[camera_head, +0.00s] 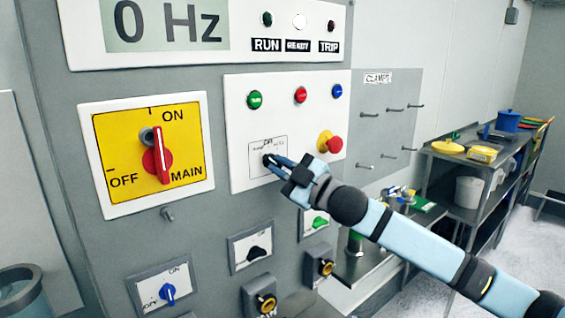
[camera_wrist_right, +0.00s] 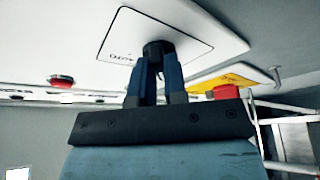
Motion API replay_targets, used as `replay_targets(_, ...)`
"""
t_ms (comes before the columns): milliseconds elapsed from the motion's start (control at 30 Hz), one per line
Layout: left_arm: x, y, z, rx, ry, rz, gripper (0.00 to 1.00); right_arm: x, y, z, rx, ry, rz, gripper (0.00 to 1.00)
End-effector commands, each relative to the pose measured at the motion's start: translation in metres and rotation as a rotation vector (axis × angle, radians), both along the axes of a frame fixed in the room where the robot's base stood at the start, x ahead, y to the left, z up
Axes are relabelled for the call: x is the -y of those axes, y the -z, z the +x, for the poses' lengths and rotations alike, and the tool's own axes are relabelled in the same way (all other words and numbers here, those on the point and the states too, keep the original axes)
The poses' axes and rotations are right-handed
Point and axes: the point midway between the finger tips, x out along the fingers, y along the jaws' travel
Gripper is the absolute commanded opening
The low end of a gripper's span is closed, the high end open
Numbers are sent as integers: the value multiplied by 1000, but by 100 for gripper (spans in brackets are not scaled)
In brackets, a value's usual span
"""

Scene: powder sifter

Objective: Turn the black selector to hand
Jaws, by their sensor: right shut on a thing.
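The black selector (camera_wrist_right: 157,50) sits on a small labelled plate (camera_head: 262,143) on the white control panel. The plate's lettering is too small to read fully in the head view. My right gripper (camera_head: 271,161) comes in from the right and is shut on the selector. In the right wrist view, the two blue fingers of my right gripper (camera_wrist_right: 155,76) close on the selector's knob from both sides. The fingers hide most of the knob, so its exact pointing direction cannot be told. My left gripper is not in view.
Above the selector are a green button (camera_head: 255,99), a red button (camera_head: 300,95) and a blue button (camera_head: 337,91). A red emergency knob (camera_head: 333,145) is close to my right gripper. The red main switch (camera_head: 158,160) is at left.

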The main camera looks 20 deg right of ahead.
Motion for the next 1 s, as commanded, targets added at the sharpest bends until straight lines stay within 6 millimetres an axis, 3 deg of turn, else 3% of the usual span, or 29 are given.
replay_targets(33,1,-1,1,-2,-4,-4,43,3,-10,1,16,5,0,0)
replay_targets(400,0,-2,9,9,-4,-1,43,2,-10,1,17,5,-4,0)
replay_targets(433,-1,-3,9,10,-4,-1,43,2,-10,1,17,5,-4,15)
replay_targets(533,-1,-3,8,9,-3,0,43,2,-9,1,16,4,-4,38)
replay_targets(1000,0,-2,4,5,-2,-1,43,0,-3,0,8,1,-6,38)
